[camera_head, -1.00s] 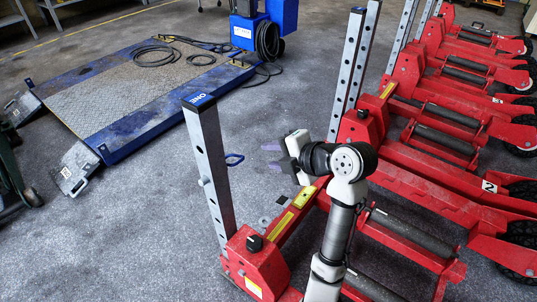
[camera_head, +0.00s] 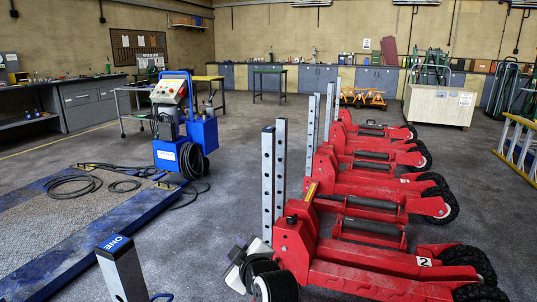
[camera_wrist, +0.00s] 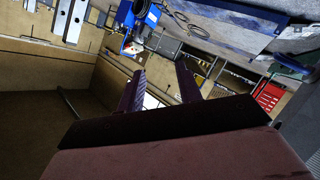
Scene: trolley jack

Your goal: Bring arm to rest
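The red trolley jacks (camera_head: 345,235) stand in a row on the right half of the head view, with black wheels and rollers. My gripper (camera_head: 238,252) is at the bottom middle, left of the nearest red jack that shows fully. In the head view its fingers are small and their tips are unclear. In the wrist view my gripper (camera_wrist: 161,72) has two dark purple fingers set apart, with a clear gap and nothing between them. Most of my arm is below the head view's lower edge.
A grey upright post (camera_head: 122,272) stands at the bottom left. A blue-edged platform (camera_head: 70,255) with black cables lies on the left, with a blue machine (camera_head: 185,135) behind it. A cream crate (camera_head: 440,106) stands at the back right. Open floor lies beyond the jacks.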

